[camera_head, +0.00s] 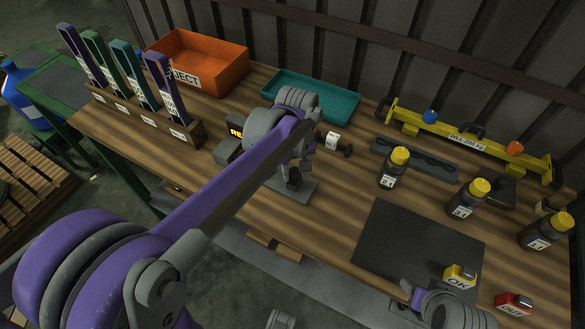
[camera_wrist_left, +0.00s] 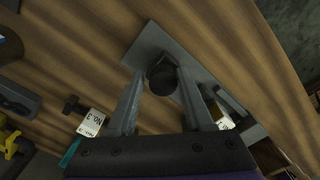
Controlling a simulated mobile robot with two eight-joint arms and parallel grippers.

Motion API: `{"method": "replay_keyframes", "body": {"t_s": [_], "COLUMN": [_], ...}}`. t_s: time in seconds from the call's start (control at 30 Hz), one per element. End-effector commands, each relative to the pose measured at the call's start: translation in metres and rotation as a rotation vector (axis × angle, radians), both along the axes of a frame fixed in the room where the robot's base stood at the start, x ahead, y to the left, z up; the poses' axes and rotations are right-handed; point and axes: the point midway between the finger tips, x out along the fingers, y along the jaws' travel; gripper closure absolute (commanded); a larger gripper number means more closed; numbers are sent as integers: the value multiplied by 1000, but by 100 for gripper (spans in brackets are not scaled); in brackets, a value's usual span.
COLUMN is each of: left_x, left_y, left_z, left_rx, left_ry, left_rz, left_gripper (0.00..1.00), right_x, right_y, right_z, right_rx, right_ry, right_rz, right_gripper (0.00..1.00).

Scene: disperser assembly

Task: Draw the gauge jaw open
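The gauge shows in the head view as a dark box with a lit amber display (camera_head: 236,132) and a grey metal plate (camera_head: 303,190). In the left wrist view the plate (camera_wrist_left: 150,45) lies on the wood, with a dark round knob (camera_wrist_left: 162,80) standing on it, apparently on the jaw. My left gripper (camera_wrist_left: 162,90) is over the plate with one finger on each side of the knob, very close to it. Whether the fingers press on it cannot be told. My right gripper (camera_head: 418,293) shows only partly at the bottom right of the head view; its fingers are unclear.
A small white-labelled dark piece (camera_head: 333,141) lies just right of the gauge. Behind are an orange bin (camera_head: 200,50) and a teal tray (camera_head: 310,92). Several yellow-capped bottles (camera_head: 393,170), a dark mat (camera_head: 410,240) and a yellow block (camera_head: 460,277) are to the right.

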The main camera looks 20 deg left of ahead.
Motion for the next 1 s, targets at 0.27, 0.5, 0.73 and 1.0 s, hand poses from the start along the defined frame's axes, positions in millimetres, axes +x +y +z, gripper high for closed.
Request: {"method": "replay_keyframes", "body": {"t_s": [0.27, 0.5, 0.73, 1.0], "left_x": [0, 0, 0, 0], "left_y": [1, 2, 2, 1], "left_z": [0, 8, 52, 97], "left_rx": [3, 4, 3, 3], "left_ry": [0, 0, -1, 0], "left_rz": [0, 0, 0, 0], "left_gripper": [28, 28, 28, 28], "right_x": [0, 0, 1, 2], "right_y": [0, 0, 0, 0], "right_z": [0, 1, 6, 10], "right_rx": [0, 0, 0, 0], "right_ry": [0, 0, -3, -4], "right_rz": [0, 0, 0, 0], "right_gripper": [33, 33, 33, 33]}}
